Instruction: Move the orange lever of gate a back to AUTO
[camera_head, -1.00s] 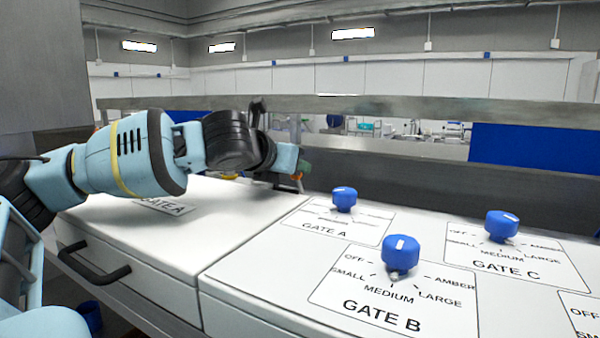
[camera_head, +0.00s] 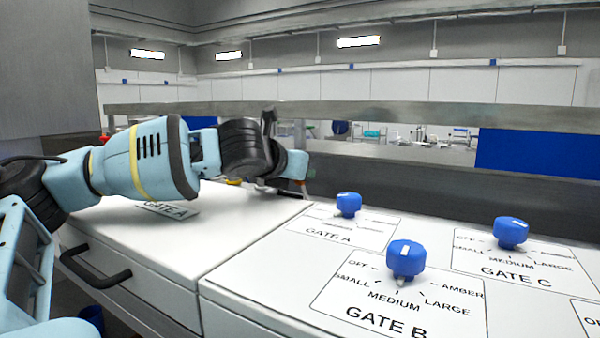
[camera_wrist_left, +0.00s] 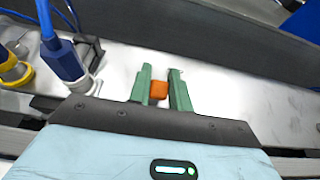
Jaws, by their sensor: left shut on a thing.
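The orange lever (camera_wrist_left: 158,90) shows in the left wrist view as a small orange block between the green fingers of my left gripper (camera_wrist_left: 163,88). The fingers are shut on it, one on each side. In the head view the left arm reaches in from the left over the white cabinet top, and its wrist hides the lever and the fingertips. A GATE A label (camera_head: 166,210) lies on the cabinet top beneath the arm. My right gripper is in neither view.
Blue knobs stand on the panels for GATE A (camera_head: 348,204), GATE B (camera_head: 406,260) and GATE C (camera_head: 510,232), right of my left arm. In the left wrist view, a blue plug with cable (camera_wrist_left: 62,58) and a yellow-collared fitting (camera_wrist_left: 14,70) are left of the fingers. A metal rail (camera_head: 400,112) runs behind.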

